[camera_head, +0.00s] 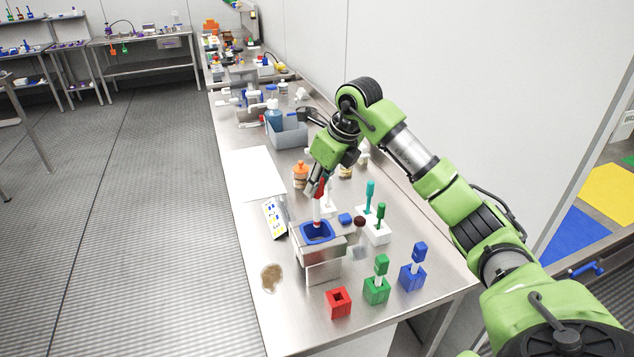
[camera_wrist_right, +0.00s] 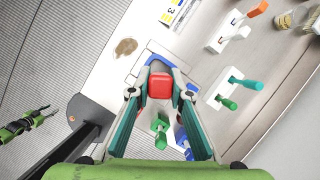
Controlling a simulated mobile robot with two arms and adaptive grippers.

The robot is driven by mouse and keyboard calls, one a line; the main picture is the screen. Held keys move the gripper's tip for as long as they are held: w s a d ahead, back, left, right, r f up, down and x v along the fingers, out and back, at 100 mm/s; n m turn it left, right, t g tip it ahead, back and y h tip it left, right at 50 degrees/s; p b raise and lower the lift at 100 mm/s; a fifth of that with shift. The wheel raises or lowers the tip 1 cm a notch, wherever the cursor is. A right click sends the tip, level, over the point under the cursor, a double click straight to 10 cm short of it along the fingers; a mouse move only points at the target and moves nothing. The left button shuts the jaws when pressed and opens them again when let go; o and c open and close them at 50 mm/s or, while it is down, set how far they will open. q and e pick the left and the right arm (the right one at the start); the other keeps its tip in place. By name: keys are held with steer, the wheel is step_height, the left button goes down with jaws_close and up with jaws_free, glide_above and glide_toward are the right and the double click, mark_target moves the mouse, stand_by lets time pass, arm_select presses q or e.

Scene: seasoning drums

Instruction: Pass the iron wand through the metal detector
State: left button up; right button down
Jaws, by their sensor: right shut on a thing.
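My right gripper (camera_head: 314,190) is shut on the red handle of the iron wand (camera_head: 320,187). The wand's pale shaft points down at the blue-rimmed opening of the metal detector (camera_head: 325,255), a steel box on the table. Its lower tip is hard to make out, so I cannot tell how deep it is. In the right wrist view the red handle (camera_wrist_right: 160,86) sits between the fingertips, with the blue rim (camera_wrist_right: 148,58) behind it. A red holder (camera_head: 339,303) stands empty at the table's front. A green part, apparently my left arm's end (camera_wrist_right: 22,126), shows small in the wrist view.
A green wand (camera_head: 380,266) and a blue wand (camera_head: 419,252) stand in their holders right of the detector. A white rack (camera_head: 375,228) holds teal and green spoons. A brown spill (camera_head: 271,278) lies left of the detector. A grey bin (camera_head: 289,135) stands behind.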

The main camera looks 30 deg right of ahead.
steer(key=shift+f+b, duration=2.15)
steer(key=shift+f, duration=1.35)
steer(key=shift+r, duration=0.15)
steer(key=shift+r+p, duration=4.1)
steer(key=shift+r, duration=1.3)
